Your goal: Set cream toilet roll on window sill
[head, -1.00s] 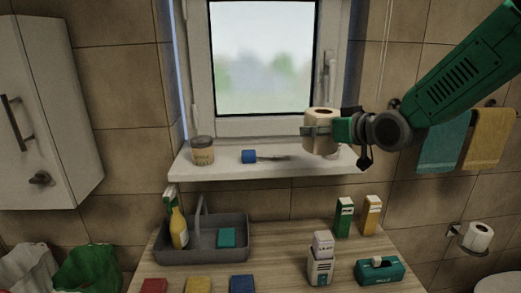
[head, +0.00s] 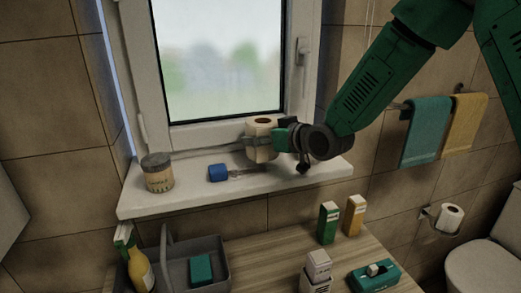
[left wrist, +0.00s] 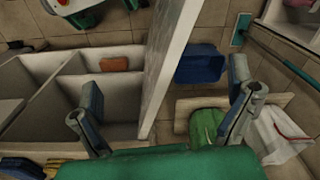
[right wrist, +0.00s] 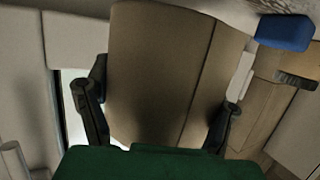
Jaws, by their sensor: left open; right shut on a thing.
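The cream toilet roll (head: 262,124) is upright at the window sill (head: 150,205), in front of the window frame. My right gripper (head: 262,142) comes in from the right and is shut around the roll's side. In the right wrist view the roll (right wrist: 165,70) fills the space between the fingers (right wrist: 160,110). I cannot tell whether its bottom touches the sill. My left gripper (left wrist: 165,105) is open and empty in the left wrist view, over a compartmented unit and the floor; it is not in the head view.
On the sill, a jar (head: 158,173) stands at the left, and a blue-handled brush (head: 218,172) lies left of the roll; its blue end also shows in the right wrist view (right wrist: 285,32). Below are a grey caddy (head: 222,270) and several boxes. Another roll (head: 449,217) hangs on the right wall.

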